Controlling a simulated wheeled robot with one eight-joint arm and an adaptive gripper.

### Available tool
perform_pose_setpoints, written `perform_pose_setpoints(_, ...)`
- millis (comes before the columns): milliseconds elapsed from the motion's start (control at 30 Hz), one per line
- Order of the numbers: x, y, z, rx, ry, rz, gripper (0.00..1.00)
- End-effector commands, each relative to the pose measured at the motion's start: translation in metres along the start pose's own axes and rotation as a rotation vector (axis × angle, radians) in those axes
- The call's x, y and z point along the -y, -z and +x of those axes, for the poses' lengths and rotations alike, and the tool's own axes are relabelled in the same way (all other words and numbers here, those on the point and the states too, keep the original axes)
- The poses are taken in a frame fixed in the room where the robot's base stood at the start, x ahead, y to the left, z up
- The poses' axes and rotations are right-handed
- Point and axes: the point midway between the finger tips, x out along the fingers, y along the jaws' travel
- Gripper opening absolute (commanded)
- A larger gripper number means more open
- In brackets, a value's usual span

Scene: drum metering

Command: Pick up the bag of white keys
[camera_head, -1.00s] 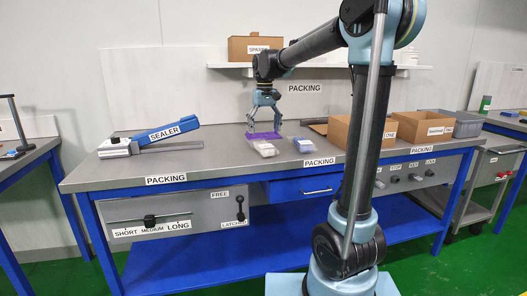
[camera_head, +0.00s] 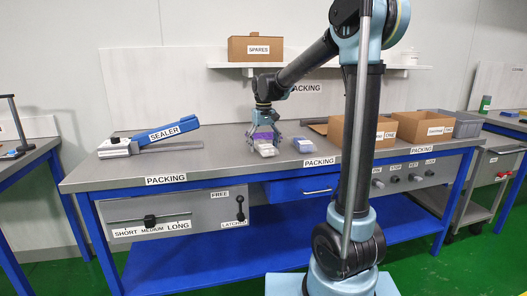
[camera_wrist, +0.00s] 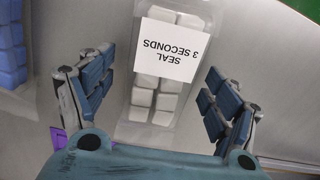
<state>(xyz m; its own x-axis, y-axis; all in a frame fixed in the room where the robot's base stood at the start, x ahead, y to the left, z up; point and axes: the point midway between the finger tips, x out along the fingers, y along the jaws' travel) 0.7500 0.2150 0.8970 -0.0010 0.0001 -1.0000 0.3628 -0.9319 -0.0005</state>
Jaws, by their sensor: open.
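The bag of white keys (camera_wrist: 143,98) is a clear bag of white square keys with a white label reading "SEAL 3 SECONDS". It lies on the grey bench in the head view (camera_head: 267,150). My gripper (camera_head: 264,143) is low at the bag, pointing down and partly covering it. In the wrist view my gripper (camera_wrist: 158,72) is open, one finger on each side of the bag, with visible gaps between the fingers and the bag. Nothing is held. Whether the fingertips are down at bench height cannot be told.
A bag of blue keys (camera_head: 304,145) lies just right of the white one; it shows at the wrist view's left edge (camera_wrist: 10,45). A purple item (camera_head: 262,135) lies behind my gripper. The sealer (camera_head: 160,136) is at left, open cardboard boxes (camera_head: 422,127) at right.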

Motion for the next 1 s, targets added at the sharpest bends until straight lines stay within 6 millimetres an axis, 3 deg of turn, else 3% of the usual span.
perform_pose_setpoints(67, 0.000, 0.000, 0.000, 0.000, 0.000, 0.000, 0.77)
perform_pose_setpoints(200, 0.000, 0.000, 0.000, 0.000, 0.000, 0.000, 0.45)
perform_pose_setpoints(300, 0.000, 0.000, 0.000, 0.000, 0.000, 0.000, 0.29)
perform_pose_setpoints(667, 0.000, 0.000, -0.005, 0.000, 0.000, 0.000, 0.29)
perform_pose_setpoints(1000, 0.000, 0.000, -0.058, 0.000, 0.000, 0.000, 0.29)
